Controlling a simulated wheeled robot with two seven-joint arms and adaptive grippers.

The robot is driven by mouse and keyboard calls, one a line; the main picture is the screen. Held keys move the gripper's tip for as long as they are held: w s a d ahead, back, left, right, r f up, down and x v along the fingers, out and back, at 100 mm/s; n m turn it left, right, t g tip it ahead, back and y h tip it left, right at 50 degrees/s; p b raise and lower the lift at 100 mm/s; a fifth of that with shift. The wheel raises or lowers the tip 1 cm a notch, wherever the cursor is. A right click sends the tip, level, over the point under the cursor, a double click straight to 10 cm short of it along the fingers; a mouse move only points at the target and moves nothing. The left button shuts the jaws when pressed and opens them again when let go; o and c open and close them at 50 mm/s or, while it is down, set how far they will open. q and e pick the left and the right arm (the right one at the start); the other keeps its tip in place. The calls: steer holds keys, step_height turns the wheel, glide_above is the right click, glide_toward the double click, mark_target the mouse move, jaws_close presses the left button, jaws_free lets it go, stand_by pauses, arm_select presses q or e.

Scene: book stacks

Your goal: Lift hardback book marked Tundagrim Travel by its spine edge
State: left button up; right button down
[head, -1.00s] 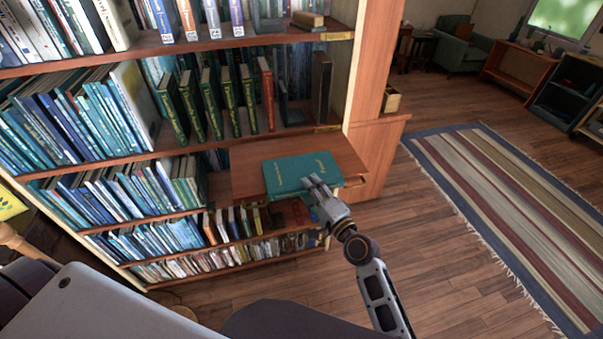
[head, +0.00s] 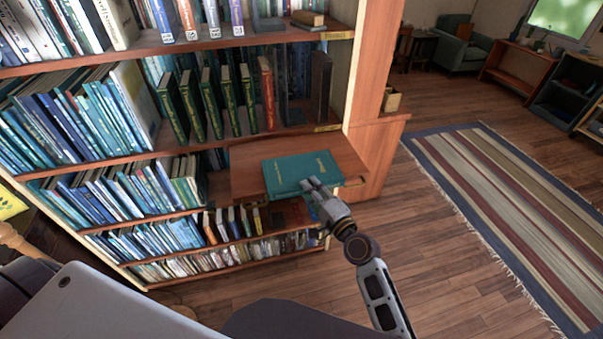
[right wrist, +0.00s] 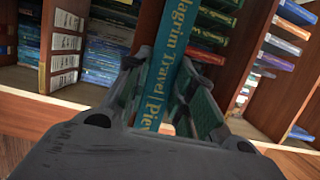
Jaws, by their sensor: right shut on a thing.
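The teal hardback book (head: 300,172) lies flat on a pull-out wooden shelf board in the head view. Its spine, lettered in yellow, shows in the right wrist view (right wrist: 170,70), where "lagrim Travel" can be read. My right gripper (head: 316,188) is at the book's near right edge in the head view. In the right wrist view its two fingers (right wrist: 172,100) are on either side of the spine, shut on the book. Any gap between book and board cannot be made out. My left gripper is not in view.
The pull-out board (head: 247,184) juts from a bookcase packed with books. Upright green books (head: 227,97) stand on the shelf above. A striped rug (head: 500,200) lies on the wooden floor to the right. The floor in front of the bookcase is clear.

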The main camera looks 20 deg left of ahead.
steer(key=shift+r, duration=0.15)
step_height(320, 180, up, 10)
steer(key=p, duration=0.1)
stand_by(0.7)
